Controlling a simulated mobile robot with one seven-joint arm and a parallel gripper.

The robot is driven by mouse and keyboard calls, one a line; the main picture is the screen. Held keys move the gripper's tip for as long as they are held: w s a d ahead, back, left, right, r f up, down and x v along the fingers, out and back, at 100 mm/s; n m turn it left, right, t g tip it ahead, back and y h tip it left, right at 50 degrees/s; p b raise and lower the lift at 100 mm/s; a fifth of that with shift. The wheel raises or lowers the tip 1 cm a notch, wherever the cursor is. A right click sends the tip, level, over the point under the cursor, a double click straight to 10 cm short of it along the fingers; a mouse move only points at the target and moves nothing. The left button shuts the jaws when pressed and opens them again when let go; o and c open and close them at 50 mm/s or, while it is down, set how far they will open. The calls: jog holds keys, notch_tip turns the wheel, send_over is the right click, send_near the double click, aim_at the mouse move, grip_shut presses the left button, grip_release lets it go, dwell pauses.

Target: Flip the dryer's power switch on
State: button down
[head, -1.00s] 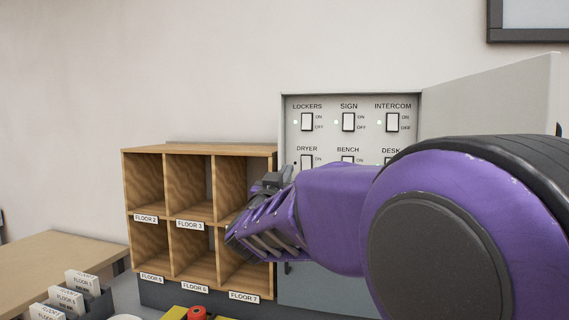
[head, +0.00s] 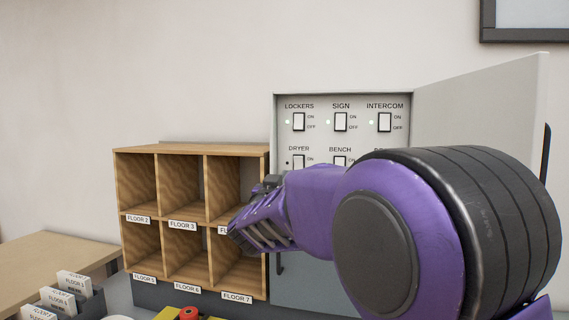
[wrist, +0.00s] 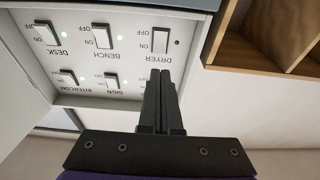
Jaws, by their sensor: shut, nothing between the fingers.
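The dryer switch (head: 298,162) is a white rocker in a black frame under the DRYER label, in the lower left of the switch panel (head: 318,140). In the head view its lower part is hidden by my arm. Its indicator is dark, while the other lamps I can see are lit. In the wrist view, which shows the panel upside down, the dryer switch (wrist: 160,40) is whole, just beyond my fingertips. My gripper (wrist: 161,75) is shut and empty, its tips pointing at the panel near the DRYER label. Whether it touches the panel I cannot tell.
The panel's door (head: 480,110) stands open at the right. A wooden pigeonhole shelf (head: 190,150) stands close at the left of the panel. Neighbouring switches include bench (wrist: 102,36) and sign (wrist: 112,80). A red button (head: 188,314) on a yellow box is below.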

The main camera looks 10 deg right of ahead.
aim_at(297, 159)
jog(key=p+x, duration=0.1)
jog(key=x, duration=0.9)
